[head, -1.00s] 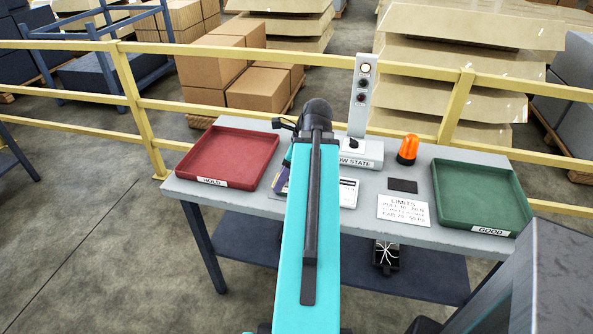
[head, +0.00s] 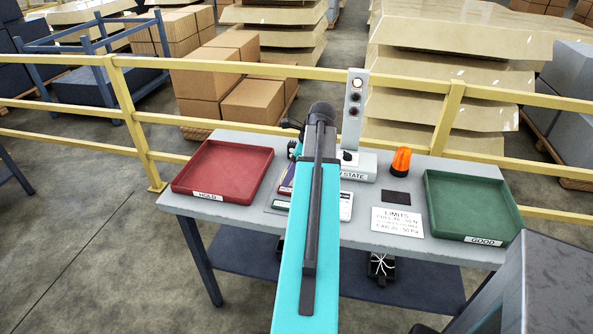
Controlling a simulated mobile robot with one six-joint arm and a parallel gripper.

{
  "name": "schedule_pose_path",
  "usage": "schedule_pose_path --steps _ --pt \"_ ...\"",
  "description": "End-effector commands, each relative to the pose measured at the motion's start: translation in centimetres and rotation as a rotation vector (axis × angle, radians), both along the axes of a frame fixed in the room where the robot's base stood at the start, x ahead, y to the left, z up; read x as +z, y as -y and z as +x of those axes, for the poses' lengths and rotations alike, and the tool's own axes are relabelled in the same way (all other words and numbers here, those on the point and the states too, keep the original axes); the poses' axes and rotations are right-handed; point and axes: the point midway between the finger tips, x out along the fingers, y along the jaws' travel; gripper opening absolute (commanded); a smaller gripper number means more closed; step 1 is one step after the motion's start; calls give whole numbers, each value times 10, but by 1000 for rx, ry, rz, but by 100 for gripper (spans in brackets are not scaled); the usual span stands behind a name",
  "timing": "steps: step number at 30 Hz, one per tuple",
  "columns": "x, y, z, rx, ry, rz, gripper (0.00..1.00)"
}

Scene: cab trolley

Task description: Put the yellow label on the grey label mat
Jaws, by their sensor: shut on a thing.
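I see no yellow label in the head view. My own turquoise arm reaches over the middle of the table and covers part of its top. The fingers of my gripper are hidden behind the arm's dark end, so I cannot see what they hold. A small dark grey flat square (head: 396,198) lies on the table, in front of the orange beacon and behind the white limits card. It may be the grey label mat. Its top looks bare.
The grey table (head: 365,226) carries a red HOLD tray (head: 222,197) at left and a green GOOD tray (head: 484,239) at right. An orange beacon (head: 401,160), a lamp post (head: 353,108) and a limits card (head: 397,222) stand or lie between. A yellow railing (head: 408,81) runs behind.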

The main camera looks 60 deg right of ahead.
Motion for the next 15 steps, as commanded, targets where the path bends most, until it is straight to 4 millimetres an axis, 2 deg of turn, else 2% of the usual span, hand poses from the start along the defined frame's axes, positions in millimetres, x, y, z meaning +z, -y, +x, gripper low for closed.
schedule_pose_path --steps 1,9,15 --pt "1 8 2 -1 0 0 33" --pt "-2 37 7 -1 -1 2 33" --pt "-4 51 10 -2 0 1 33"
